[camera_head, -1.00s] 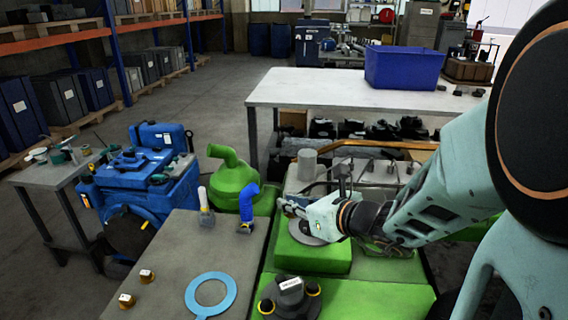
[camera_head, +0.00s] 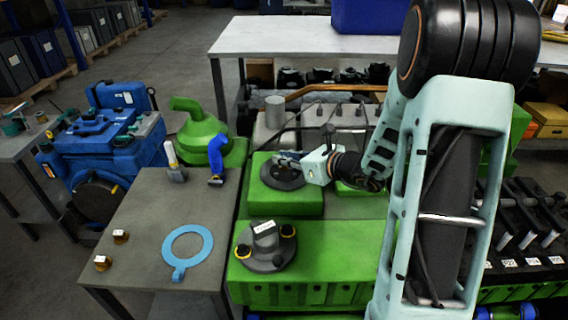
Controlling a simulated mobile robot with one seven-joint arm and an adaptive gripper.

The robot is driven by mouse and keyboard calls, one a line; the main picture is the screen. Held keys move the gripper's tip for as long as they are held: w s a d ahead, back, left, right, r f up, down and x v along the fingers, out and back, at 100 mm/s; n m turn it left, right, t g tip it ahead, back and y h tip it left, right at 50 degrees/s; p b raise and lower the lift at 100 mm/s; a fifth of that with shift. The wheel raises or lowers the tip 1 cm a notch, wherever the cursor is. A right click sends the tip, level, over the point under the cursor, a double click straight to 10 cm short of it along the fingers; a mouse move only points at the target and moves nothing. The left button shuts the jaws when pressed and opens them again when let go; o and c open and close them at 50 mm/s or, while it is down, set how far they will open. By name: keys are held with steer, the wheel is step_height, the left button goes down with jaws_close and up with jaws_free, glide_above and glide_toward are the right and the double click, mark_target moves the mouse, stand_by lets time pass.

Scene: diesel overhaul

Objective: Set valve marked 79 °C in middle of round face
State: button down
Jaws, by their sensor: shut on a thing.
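My gripper (camera_head: 287,160) points left and is low over a dark round face (camera_head: 275,183) on a raised green block (camera_head: 305,205). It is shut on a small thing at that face. The gripper and the small view hide most of that thing, so I cannot read any marking or tell whether it touches the face. Two small brass valves with white labels stand on the grey table at the left, one farther (camera_head: 120,237) and one nearer (camera_head: 102,263). Their labels are too small to read.
A dark round cover (camera_head: 265,250) with a white label lies on the green engine in front. A blue ring gasket (camera_head: 187,245), a blue bent pipe (camera_head: 217,157) and a white-topped part (camera_head: 174,163) are on the grey table. A green pipe piece (camera_head: 197,122) stands behind.

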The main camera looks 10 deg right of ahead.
steer(key=shift+f, duration=0.75)
steer(key=shift+f, duration=0.15)
steer(key=c, duration=2)
jaws_free()
steer(key=shift+o, duration=0.2)
steer(key=shift+s+d+r, duration=0.15)
steer(key=shift+r, duration=0.15)
steer(key=p+v, duration=0.1)
steer(key=v, duration=1)
steer(key=shift+s+d, duration=0.1)
steer(key=shift+s, duration=0.15)
